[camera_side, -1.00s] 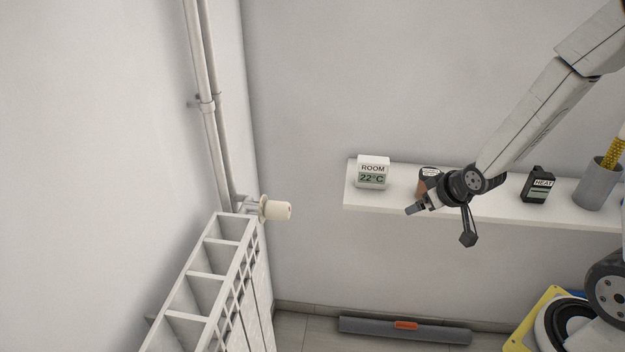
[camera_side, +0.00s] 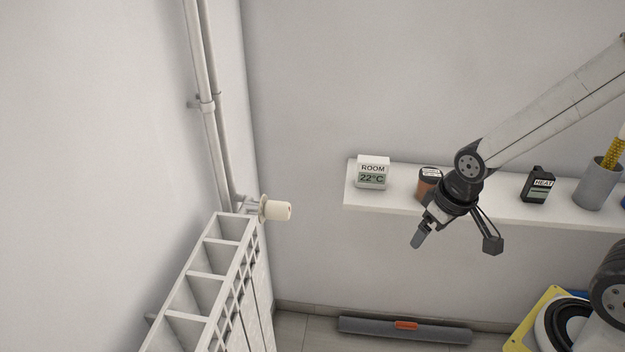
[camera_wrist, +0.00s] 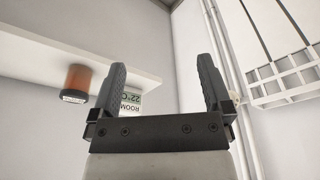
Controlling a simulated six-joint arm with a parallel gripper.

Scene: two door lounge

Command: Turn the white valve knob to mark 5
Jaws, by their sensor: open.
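The white valve knob (camera_side: 277,210) sticks out to the right from the pipe joint at the top end of the radiator in the side view. No mark on it is readable at this size. My gripper (camera_side: 418,240) is in front of the wall shelf, well to the right of the knob and a little lower in the picture, touching nothing. In the wrist view my gripper (camera_wrist: 162,85) shows two dark fingers spread apart with nothing between them.
The radiator (camera_side: 203,274) stands against the left wall below vertical pipes (camera_side: 207,105). A grey roll (camera_side: 370,329) lies on the floor.

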